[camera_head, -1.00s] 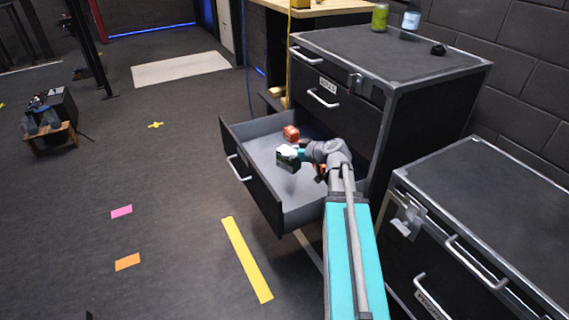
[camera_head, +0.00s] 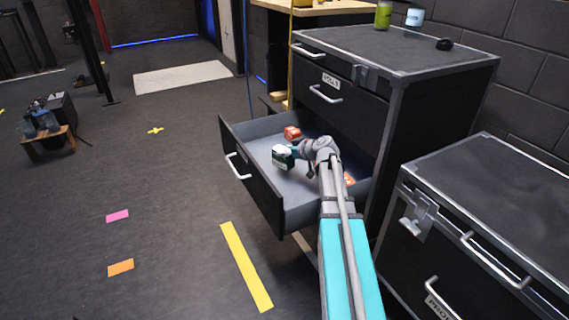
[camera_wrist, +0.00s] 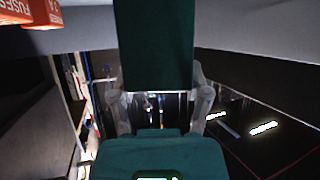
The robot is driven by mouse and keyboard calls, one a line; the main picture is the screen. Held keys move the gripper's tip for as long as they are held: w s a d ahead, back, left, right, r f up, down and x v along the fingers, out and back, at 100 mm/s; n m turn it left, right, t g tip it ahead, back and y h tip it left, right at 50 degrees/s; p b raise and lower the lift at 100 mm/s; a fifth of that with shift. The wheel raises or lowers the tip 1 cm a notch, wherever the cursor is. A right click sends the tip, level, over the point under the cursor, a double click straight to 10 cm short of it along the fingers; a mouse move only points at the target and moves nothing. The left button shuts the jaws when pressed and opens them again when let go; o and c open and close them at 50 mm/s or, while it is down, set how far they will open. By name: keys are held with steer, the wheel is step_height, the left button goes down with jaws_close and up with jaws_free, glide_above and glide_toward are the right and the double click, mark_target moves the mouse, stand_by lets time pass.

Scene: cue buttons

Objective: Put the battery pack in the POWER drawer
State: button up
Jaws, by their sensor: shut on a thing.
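A dark green battery pack (camera_head: 283,157) with a white part shows at the end of my arm in the head view. It is also the dark green block (camera_wrist: 153,45) at the top of the wrist view. My gripper (camera_head: 297,152) is shut on it, with a finger on each side in the wrist view. The pack is over the inside of an open grey-lined drawer (camera_head: 240,132); I cannot tell whether it touches the floor. The open drawer's own label is hidden. A label plate (camera_head: 331,80) on the closed drawer above is too blurred to read surely.
Red boxes lie in the open drawer, one at the back (camera_head: 292,133) and one beside my arm (camera_head: 348,178); the wrist view shows "FUSES" on a red box (camera_wrist: 14,10). A second dark cabinet (camera_head: 490,210) stands close at right.

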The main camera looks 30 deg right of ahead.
mark_target(285, 159)
steer(key=shift+f, duration=0.1)
stand_by(0.3)
steer(key=shift+w+d+f+b, duration=0.1)
steer(key=shift+w+f+b, duration=0.35)
steer(key=shift+f+b, duration=1.5)
steer(key=shift+b, duration=0.05)
steer(key=shift+f, duration=0.1)
steer(key=o, duration=1.3)
steer(key=shift+r, duration=0.2)
